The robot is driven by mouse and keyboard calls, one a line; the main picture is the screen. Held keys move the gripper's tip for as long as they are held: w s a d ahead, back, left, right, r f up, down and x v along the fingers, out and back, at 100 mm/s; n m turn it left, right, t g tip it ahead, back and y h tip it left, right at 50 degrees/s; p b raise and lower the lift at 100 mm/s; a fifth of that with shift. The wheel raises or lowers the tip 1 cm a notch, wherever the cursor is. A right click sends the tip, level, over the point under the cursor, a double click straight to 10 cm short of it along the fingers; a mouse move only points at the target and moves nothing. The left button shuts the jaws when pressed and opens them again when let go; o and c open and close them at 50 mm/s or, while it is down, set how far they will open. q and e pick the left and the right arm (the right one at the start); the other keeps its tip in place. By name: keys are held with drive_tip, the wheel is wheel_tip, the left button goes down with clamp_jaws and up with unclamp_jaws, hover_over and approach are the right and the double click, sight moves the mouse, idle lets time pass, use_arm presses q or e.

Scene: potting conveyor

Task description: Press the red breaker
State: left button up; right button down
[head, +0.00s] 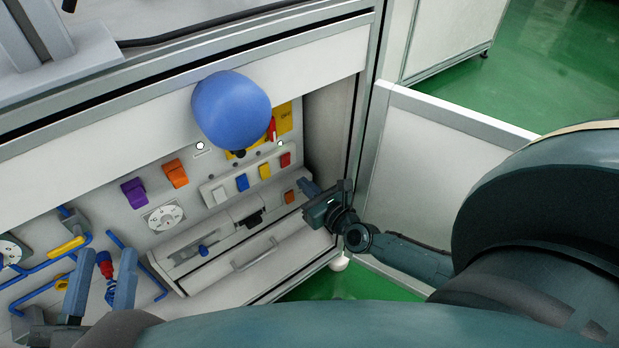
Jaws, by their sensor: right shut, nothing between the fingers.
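The red breaker (285,160) is the rightmost small switch in a row on a pale strip of the panel, after a white, a blue (242,182) and a yellow one (265,171). My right gripper (305,188) is shut and empty, just below and to the right of the red breaker. A gap shows between them in the picture; whether its tips touch the panel I cannot tell. My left gripper (100,290) is at the lower left with its fingers apart. A red and blue knob (105,264) shows between or behind those fingers.
A large blue rounded object (231,109) hides part of a yellow plate (285,117) with a red handle. Purple (134,192) and orange (175,173) switches sit left of the strip. A drawer-like box (245,258) with a handle is below. Blue pipes (45,280) run at far left.

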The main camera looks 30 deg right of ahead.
drive_tip(key=s+f, duration=0.1)
drive_tip(key=s, duration=0.7)
drive_tip(key=shift+s+d, duration=0.3)
drive_tip(key=shift+f, duration=0.1)
